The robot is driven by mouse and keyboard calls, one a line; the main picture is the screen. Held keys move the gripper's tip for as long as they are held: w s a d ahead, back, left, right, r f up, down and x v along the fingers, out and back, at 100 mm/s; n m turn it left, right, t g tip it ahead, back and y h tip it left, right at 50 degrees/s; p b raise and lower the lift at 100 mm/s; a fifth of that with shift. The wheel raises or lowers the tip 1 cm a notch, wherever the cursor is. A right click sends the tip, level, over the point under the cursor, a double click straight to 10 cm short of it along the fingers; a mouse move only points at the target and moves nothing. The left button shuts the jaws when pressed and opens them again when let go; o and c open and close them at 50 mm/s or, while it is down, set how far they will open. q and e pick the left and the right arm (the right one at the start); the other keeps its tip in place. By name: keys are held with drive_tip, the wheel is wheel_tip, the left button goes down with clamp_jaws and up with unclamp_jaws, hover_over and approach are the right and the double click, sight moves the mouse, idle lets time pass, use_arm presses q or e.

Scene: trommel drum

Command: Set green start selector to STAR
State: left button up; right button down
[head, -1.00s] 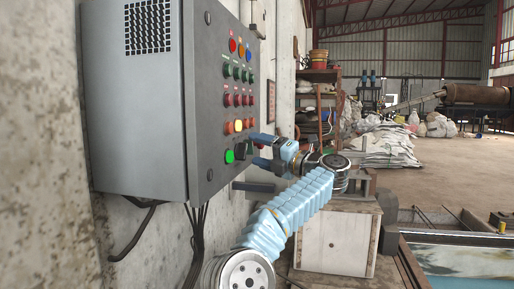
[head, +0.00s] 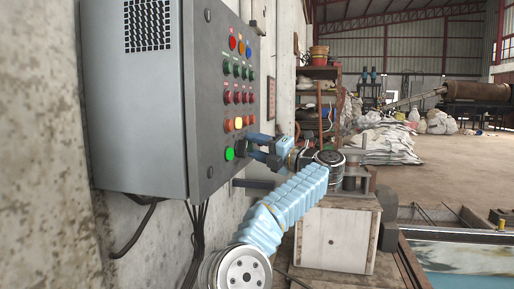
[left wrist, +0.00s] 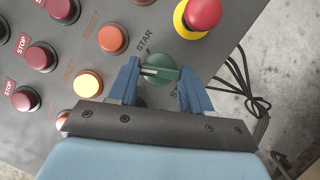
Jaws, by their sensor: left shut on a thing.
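The green start selector (left wrist: 160,70) is a round green knob with a raised grip bar on the grey control panel. In the left wrist view its bar lies nearly level in the picture. The printed word STAR is at its upper left, and another label at its lower right is partly hidden by a finger. My left gripper (left wrist: 160,84) is shut on the selector, with one blue finger at each end of the bar. In the head view my left gripper (head: 248,148) reaches the panel's lower right part and hides the selector. My right gripper is not in view.
The control cabinet (head: 140,100) hangs on the wall with rows of coloured buttons. A red emergency button (left wrist: 204,12) on a yellow base is near the selector. A lit green lamp (head: 229,154) sits beside my fingers. A wooden box (head: 335,240) stands below my arm.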

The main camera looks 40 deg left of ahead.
use_arm(q)
drive_tip(key=shift+m, duration=0.4)
drive_tip(key=m+h+p, duration=0.1)
drive_tip(key=m, duration=0.3)
drive_tip(key=m+h+p, duration=0.1)
drive_tip(key=m+h, duration=0.1)
drive_tip(key=m, duration=0.1)
drive_tip(key=shift+r+m+t, duration=0.2)
drive_tip(key=shift+m+t, duration=0.1)
drive_tip(key=shift+m, duration=0.1)
drive_tip(key=shift+m+h, duration=0.4)
drive_tip(key=o, duration=1.1)
drive_tip(key=shift+c, duration=0.2)
drive_tip(key=shift+r, duration=0.1)
